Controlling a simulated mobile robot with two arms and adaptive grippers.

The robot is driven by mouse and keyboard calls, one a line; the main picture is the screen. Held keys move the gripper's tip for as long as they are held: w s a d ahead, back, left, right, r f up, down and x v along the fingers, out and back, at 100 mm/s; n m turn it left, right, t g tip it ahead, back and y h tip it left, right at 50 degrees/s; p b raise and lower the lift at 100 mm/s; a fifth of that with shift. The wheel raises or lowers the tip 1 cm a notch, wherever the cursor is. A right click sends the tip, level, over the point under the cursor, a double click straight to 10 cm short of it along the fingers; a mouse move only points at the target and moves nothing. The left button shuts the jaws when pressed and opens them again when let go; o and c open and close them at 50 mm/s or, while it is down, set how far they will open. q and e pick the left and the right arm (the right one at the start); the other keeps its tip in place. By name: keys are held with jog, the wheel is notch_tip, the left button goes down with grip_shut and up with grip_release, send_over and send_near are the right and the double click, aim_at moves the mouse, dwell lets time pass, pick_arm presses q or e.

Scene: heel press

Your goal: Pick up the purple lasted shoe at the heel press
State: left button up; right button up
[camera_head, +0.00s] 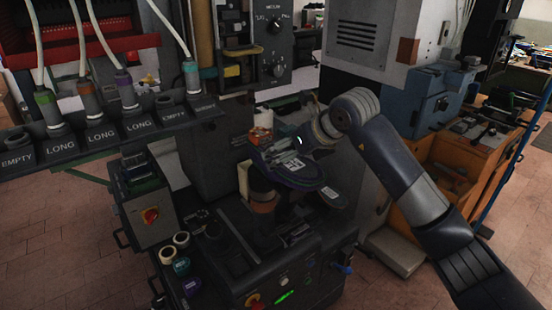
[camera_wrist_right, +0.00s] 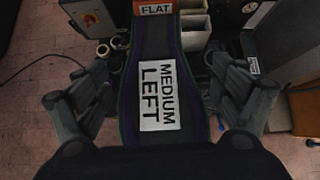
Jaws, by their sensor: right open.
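The purple lasted shoe (camera_head: 312,174) sits sole up on the heel press (camera_head: 262,230), a dark sole with a purple edge. In the right wrist view the shoe (camera_wrist_right: 146,60) runs up the middle, with a white "MEDIUM LEFT" label and an orange "FLAT" label at its far end. My right gripper (camera_wrist_right: 160,100) is open, one finger on each side of the sole, with gaps on both sides. In the head view the right gripper (camera_head: 290,145) is dark and hard to make out above the shoe. My left gripper is not in view.
A rack with labelled holders (camera_head: 100,138) and hanging cables stands at the left. A control box (camera_head: 150,212) with a red knob and several small rolls (camera_head: 180,250) are left of the press. An orange cabinet (camera_head: 465,165) stands at the right.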

jog(key=shift+w+a+f, duration=0.35)
jog(key=shift+f, duration=0.1)
jog(key=p+x, duration=0.2)
jog(key=x, duration=0.2)
jog(key=shift+a+p, duration=0.25)
jog(key=shift+p, duration=0.15)
jog(key=shift+w+a+f, duration=0.25)
jog(key=shift+w+f, duration=0.15)
jog(key=shift+f, duration=0.05)
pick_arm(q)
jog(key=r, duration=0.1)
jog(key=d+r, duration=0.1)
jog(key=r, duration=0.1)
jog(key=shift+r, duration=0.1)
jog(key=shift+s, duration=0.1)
pick_arm(e)
jog(key=shift+c, duration=0.5)
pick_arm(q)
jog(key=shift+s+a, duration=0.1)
pick_arm(e)
jog(key=shift+s, duration=0.1)
jog(key=c, duration=1.6)
